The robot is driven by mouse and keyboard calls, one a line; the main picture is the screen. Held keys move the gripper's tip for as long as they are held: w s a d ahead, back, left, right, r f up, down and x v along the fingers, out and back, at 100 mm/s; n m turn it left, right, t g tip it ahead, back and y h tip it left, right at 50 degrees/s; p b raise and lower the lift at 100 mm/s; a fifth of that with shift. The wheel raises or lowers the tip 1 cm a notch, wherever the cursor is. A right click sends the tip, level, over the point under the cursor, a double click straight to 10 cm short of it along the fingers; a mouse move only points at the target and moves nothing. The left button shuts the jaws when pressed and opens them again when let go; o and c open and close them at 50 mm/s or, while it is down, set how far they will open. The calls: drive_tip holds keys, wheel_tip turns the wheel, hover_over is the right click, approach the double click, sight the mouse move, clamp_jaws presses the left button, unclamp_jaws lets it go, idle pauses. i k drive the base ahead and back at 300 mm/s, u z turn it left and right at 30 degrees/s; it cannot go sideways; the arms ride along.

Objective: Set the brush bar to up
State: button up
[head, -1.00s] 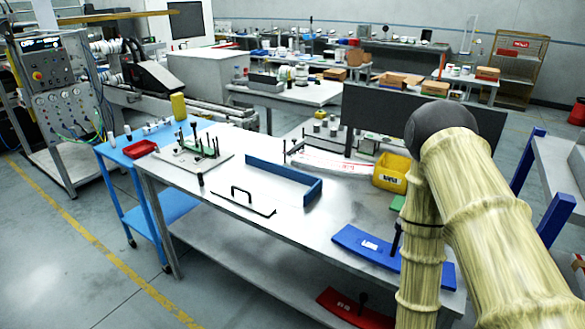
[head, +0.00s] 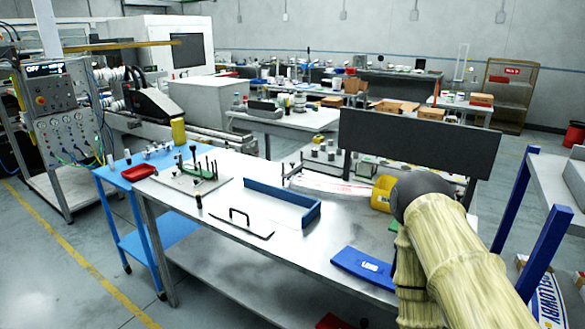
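I cannot single out the brush bar or tell whether it is up or down. Behind the blue angled fence (head: 285,205) on the steel bench, a low fixture (head: 322,155) has several small grey cylinders on it and a pale strip with red marks in front. Its right part is hidden by my arm and the yellow bin (head: 383,194). My arm, in a pale yellow sleeve with a dark rounded joint, fills the lower right. My gripper is not visible.
A blue cart (head: 160,250) adjoins at left. Open floor lies in front.

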sight(290, 174)
drive_tip(key=u, duration=0.6)
drive_tip(key=i, duration=1.15)
drive_tip(key=z, duration=0.15)
